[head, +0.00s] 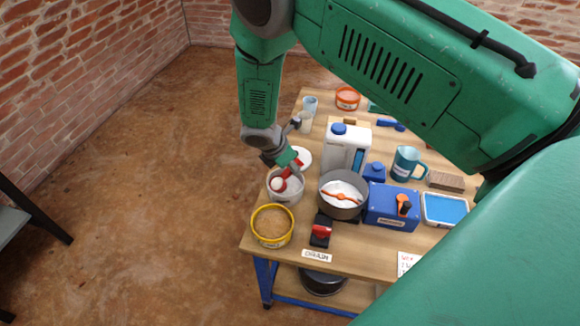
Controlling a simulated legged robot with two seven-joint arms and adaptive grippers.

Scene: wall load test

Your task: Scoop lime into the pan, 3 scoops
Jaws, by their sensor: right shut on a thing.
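My right gripper (283,160) is above the left side of the workbench, shut on a red scoop (290,172). The scoop points down to the left, and its end, which looks white, is over or in the opening of a pale tub (285,197); I cannot tell whether it touches the contents. The tub's inside is partly hidden by the scoop and gripper. A dark grey pan (327,206) stands just right of the tub, with white material inside and an orange tool lying across it. My left gripper is not in view.
A yellow-rimmed tub of tan material (273,226) stands in front of the pale tub. A white jug (346,148) stands behind the pan. A blue box (385,208) is right of it, and a black-and-red item (321,231) is in front. My arm crosses the upper right.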

